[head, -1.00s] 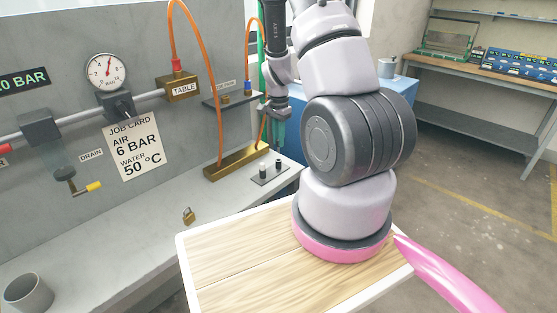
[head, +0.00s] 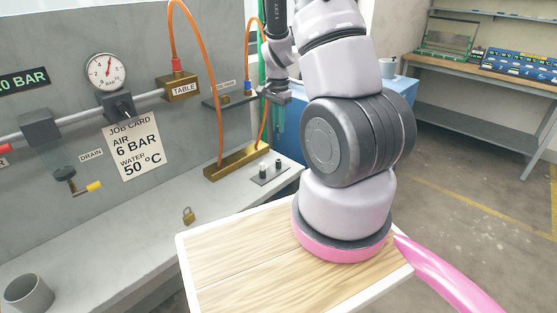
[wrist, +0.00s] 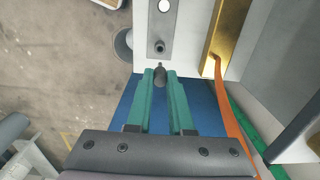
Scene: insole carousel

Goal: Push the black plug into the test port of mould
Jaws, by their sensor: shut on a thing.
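My gripper (wrist: 160,78) shows in the wrist view with two green fingers shut on a small dark plug (wrist: 160,74), whose rounded tip sticks out between the fingertips. The plate (wrist: 162,28) also shows ahead of the fingertips in the wrist view, with a dark post and a white round spot. I cannot make out a mould or its test port.
A brass manifold (head: 232,163) with orange hoses stands left of the plate, close to my gripper's side. A blue cabinet (head: 400,92) stands behind my arm.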

